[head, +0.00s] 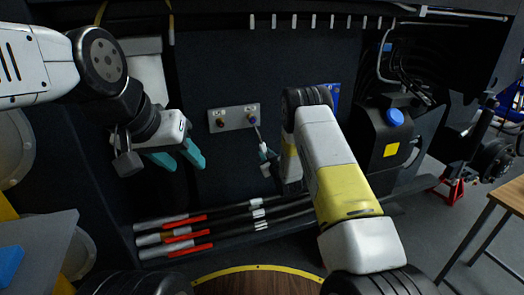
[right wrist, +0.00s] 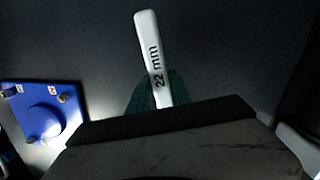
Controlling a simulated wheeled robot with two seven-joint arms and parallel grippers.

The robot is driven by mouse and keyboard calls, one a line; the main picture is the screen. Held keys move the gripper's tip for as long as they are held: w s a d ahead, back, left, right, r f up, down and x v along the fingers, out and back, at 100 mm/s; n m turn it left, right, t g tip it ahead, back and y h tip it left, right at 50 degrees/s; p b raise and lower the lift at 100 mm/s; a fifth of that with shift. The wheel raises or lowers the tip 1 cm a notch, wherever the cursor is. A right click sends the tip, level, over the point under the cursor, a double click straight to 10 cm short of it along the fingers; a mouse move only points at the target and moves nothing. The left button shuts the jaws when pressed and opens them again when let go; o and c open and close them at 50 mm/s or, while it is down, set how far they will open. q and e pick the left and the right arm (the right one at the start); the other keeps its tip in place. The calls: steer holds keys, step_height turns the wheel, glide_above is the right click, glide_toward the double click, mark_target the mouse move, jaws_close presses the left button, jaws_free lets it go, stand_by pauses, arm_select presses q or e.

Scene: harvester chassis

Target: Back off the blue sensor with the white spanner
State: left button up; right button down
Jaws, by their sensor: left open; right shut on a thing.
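A grey plate (head: 234,118) on the dark wall carries two fittings: a brownish one on its left and the blue sensor (head: 252,119) on its right. My right gripper (head: 268,156) is shut on the white spanner (right wrist: 154,60), below and slightly right of the blue sensor. The spanner, marked "22 mm", sticks out past the teal fingers (right wrist: 157,95) in the right wrist view. In the head view its thin pale end (head: 258,135) reaches up close to the sensor; I cannot tell whether it touches. My left gripper (head: 177,158) is open and empty, left of the plate.
A blue panel with fittings (right wrist: 42,112) shows at left in the right wrist view. Red, white and black bars (head: 185,235) run along the wall's lower part. A black tank with a blue cap (head: 394,118) stands at right. A wooden round top (head: 258,284) is at the bottom.

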steer(key=shift+w+d+r+n, duration=0.2)
steer(key=shift+d+n, duration=0.1)
steer(key=shift+d, duration=0.1)
steer(key=shift+w+d+r+n, duration=0.2)
steer(key=shift+d+n, duration=0.1)
steer(key=shift+d, duration=0.1)
steer(key=f+v, duration=0.1)
steer(key=v, duration=1)
steer(key=shift+d+n, duration=0.3)
steer(key=shift+d, duration=0.05)
stand_by(0.7)
steer(key=shift+h, duration=0.3)
stand_by(0.8)
